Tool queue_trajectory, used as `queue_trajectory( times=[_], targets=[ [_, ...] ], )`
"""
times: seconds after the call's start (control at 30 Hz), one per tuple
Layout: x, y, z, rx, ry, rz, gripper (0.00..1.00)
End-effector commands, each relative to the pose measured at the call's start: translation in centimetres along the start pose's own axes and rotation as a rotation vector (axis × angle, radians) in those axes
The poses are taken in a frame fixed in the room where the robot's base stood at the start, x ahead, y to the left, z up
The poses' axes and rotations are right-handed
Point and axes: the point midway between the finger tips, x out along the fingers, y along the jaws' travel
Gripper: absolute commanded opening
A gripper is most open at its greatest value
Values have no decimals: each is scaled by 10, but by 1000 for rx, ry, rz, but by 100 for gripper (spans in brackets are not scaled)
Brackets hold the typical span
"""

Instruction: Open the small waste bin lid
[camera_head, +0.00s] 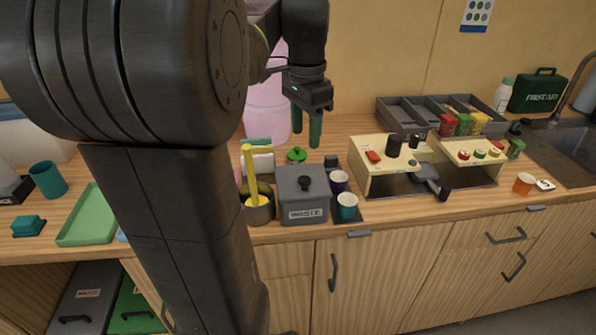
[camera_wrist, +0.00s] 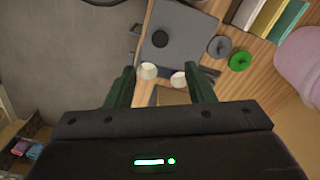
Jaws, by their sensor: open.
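The small waste bin (camera_head: 303,209) is a grey box labelled WASTE near the counter's front edge. Its flat grey lid (camera_head: 290,178) lies shut on top, with a dark round knob (camera_head: 304,183) in the middle. In the wrist view the lid (camera_wrist: 185,28) and its knob (camera_wrist: 160,38) show beyond the fingertips. My gripper (camera_head: 306,130) has dark green fingers and hangs above and behind the bin, apart from it. In the wrist view my gripper (camera_wrist: 163,75) is open, with nothing held between its fingers.
A green round lid (camera_head: 297,155) lies behind.

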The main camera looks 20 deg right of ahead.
Motion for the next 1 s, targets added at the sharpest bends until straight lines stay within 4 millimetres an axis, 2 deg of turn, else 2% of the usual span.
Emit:
queue_trajectory(
  times=[0.3,0.5,0.7,1.0],
  targets=[
    [70,1,1,-3,-3,4,49],
    [102,0,1,-3,-1,2,49],
    [116,0,1,-4,-1,1,49],
    [117,0,1,-4,0,-1,47]
  ],
)
